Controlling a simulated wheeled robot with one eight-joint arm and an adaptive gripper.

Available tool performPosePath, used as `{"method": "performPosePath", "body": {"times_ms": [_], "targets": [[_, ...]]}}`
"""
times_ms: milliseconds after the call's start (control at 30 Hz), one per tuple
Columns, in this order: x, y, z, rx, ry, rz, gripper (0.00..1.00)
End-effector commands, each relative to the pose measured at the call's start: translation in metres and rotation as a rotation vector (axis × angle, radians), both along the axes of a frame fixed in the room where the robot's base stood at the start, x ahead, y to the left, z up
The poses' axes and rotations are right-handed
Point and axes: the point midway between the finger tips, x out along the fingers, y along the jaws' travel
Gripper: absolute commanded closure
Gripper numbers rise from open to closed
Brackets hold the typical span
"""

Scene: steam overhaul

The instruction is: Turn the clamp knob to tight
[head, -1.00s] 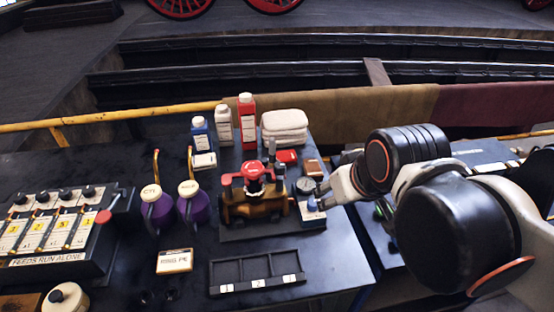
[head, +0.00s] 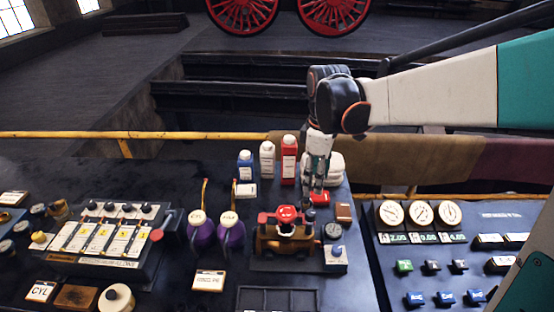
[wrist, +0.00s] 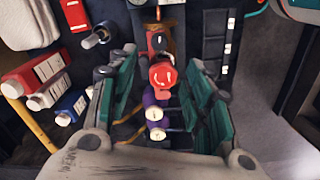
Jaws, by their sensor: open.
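A red round knob (head: 287,212) with a white mark sits on top of a brass-coloured clamp fixture (head: 273,239). A small blue knob (head: 337,249) stands on a pale plate at the fixture's right; I cannot tell from the markings which is the clamp knob. My gripper (head: 315,190) points down, above and behind the fixture, to the right of the red knob in the picture. In the wrist view the red knob (wrist: 162,76) appears between the spread teal fingers of my gripper (wrist: 163,100), below them and apart. The gripper is open and empty.
Blue, white and red bottles (head: 267,159) and folded white cloths (head: 335,168) stand behind. Two purple oil cans (head: 231,234) stand left of the fixture. A gauge (head: 332,231) is close on its right. A compartment tray (head: 277,299) lies in front. A panel with dials (head: 421,213) is at right.

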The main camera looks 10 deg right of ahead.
Motion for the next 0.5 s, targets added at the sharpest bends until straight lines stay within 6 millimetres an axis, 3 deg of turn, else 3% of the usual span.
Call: {"method": "performPosePath", "body": {"times_ms": [267, 500], "targets": [[0.005, 0.0, -0.015, -0.001, 0.015, 0.026, 0.54], [0.004, 0.0, -0.059, 0.0, 0.014, 0.025, 0.54]]}}
